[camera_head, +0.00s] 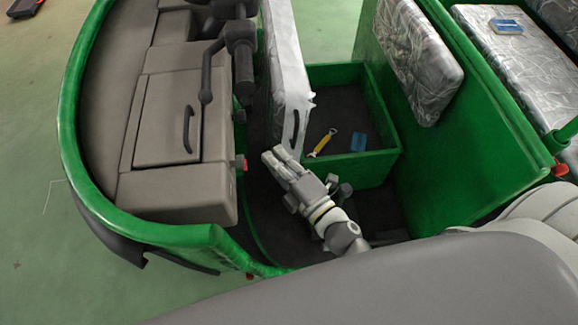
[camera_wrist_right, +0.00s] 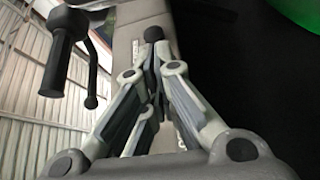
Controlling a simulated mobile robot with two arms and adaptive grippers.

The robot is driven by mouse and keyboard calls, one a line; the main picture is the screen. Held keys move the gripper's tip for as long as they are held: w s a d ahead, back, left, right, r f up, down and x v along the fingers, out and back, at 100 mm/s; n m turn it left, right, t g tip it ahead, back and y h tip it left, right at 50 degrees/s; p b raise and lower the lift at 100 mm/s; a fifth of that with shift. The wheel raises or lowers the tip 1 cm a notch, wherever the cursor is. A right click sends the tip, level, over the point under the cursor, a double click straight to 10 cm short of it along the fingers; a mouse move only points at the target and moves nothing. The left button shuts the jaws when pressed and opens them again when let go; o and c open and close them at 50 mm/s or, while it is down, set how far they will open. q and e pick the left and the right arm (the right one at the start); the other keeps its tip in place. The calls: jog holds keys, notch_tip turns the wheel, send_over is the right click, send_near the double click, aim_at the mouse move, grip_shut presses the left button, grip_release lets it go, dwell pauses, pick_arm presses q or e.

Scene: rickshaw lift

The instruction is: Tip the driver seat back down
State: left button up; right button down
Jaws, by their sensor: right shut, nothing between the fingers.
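My right gripper (camera_head: 273,158) is shut and empty, in front of the near lower end of the seat, left of the box's front wall. In the head view I cannot tell whether it touches the seat. In the right wrist view the fingers (camera_wrist_right: 154,50) are closed together. My left gripper is not in view.
A yellow-handled tool (camera_head: 322,143) and a blue item (camera_head: 359,142) lie in the box. The handlebar (camera_head: 242,60) and grey dashboard (camera_head: 170,120) are left of the seat. A wrapped backrest (camera_head: 418,58) is on the green partition (camera_head: 465,150) at right.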

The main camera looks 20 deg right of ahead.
jog(key=w+d, duration=0.1)
jog(key=w+d+p, duration=0.1)
jog(key=d, duration=0.1)
jog(key=shift+w+d+f, duration=0.1)
jog(key=shift+d+f, duration=0.05)
dwell(0.5)
jog(key=s+d+f+m+t+h+b, duration=0.1)
jog(key=d+m+b, duration=0.4)
jog(key=d, duration=0.5)
jog(key=s+d+f+m+t+h+b, duration=0.1)
jog(key=s+d+f+m+t+b, duration=0.2)
jog(key=d, duration=0.8)
jog(key=shift+s+d+f+m+t+b, duration=0.25)
jog(key=shift+f+m+t+b, duration=0.25)
jog(key=shift+f+m+b, duration=0.8)
jog(key=shift+r+b, duration=0.35)
jog(key=shift+b, duration=0.2)
jog(key=shift+w, duration=0.1)
